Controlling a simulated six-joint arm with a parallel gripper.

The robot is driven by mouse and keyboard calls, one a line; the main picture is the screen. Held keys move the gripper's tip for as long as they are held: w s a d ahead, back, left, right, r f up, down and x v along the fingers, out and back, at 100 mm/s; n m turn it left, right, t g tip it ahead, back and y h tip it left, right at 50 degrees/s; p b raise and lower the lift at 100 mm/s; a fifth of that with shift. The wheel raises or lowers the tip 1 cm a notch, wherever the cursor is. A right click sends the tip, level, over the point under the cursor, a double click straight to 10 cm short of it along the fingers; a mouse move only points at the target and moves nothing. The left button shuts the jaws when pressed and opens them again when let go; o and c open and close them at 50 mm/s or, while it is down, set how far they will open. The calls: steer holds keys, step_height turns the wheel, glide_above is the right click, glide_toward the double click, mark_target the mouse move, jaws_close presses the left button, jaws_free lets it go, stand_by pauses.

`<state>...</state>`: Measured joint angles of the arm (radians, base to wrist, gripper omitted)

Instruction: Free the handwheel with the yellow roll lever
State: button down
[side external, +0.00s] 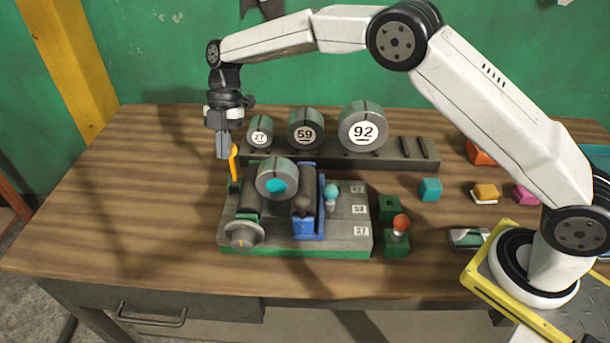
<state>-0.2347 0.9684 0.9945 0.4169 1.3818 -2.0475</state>
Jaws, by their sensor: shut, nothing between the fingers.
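The yellow roll lever (234,163) stands nearly upright at the back left corner of a grey and green fixture (345,235). My gripper (223,154) points down, its fingers shut and empty, just left of the lever's upper end. I cannot tell whether they touch. The handwheel (243,234) is a grey disc with a hub at the fixture's front left, below a dark roller (250,200). A grey cylinder with a teal face spot (276,180) lies on the fixture between the dark rollers.
Behind stands a rack (380,155) with cylinders marked 27 (260,133), 59 (306,130) and 92 (363,128). A blue bracket (308,222), a teal ball knob (331,191) and an orange ball knob (401,223) sit to the right. The table's left side is clear.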

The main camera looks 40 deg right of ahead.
steer(key=shift+w+d, duration=0.25)
stand_by(0.4)
steer(key=shift+w+r, duration=0.1)
steer(key=shift+r, duration=0.05)
steer(key=shift+d+r, duration=0.15)
steer(key=v, duration=0.9)
steer(key=shift+w+d, duration=0.2)
steer(key=shift+w, duration=0.05)
steer(key=shift+d, duration=0.1)
